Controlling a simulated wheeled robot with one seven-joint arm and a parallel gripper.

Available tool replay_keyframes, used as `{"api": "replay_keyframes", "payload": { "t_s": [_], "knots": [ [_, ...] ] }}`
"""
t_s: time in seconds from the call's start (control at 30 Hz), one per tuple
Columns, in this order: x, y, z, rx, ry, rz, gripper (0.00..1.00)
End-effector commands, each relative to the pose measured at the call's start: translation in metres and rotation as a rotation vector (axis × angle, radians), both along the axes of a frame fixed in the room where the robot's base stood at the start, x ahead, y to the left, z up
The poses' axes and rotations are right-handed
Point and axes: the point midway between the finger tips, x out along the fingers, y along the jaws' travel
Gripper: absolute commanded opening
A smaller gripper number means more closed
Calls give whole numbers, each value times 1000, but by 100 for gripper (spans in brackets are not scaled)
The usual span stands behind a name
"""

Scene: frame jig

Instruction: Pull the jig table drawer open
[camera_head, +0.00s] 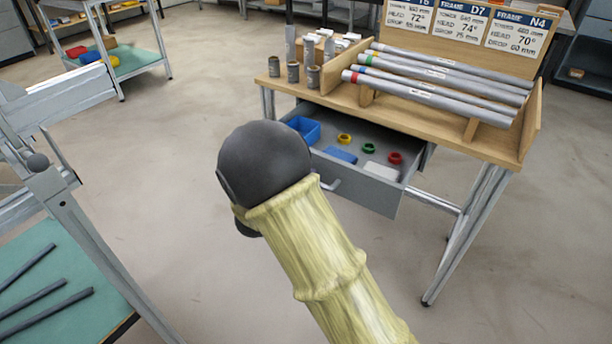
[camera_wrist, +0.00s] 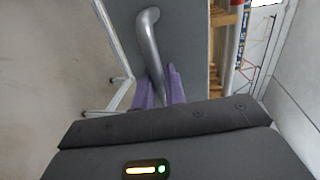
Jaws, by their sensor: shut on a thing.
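The jig table (camera_head: 440,128) has a wooden top and metal legs. Its grey drawer (camera_head: 372,191) stands pulled out below the top, with its contents showing. In the head view my arm and its dark wrist cover my gripper and part of the drawer front. A short piece of the drawer handle (camera_head: 331,184) shows beside the wrist. In the wrist view the curved grey handle (camera_wrist: 148,40) runs down between the purple fingers of my gripper (camera_wrist: 160,88), which is shut on it. The drawer front (camera_wrist: 185,45) lies behind the handle.
The drawer holds a blue bin (camera_head: 303,129), coloured rings and flat pieces. A green-topped bench (camera_head: 50,270) is at left, a cart (camera_head: 125,60) behind. Floor between them is clear.

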Motion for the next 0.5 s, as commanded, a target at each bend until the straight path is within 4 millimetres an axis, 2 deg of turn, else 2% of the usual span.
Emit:
{"api": "replay_keyframes", "payload": {
  "t_s": [0.3, 0.33, 0.4, 0.5],
  "knots": [
    [0, 0, -1, 0, 1, -1, 0],
    [0, 0, -1, 0, 1, -1, 16],
    [0, 0, -1, 0, 1, -1, 30],
    [0, 0, 0, 0, 1, -1, 30]
  ]
}}
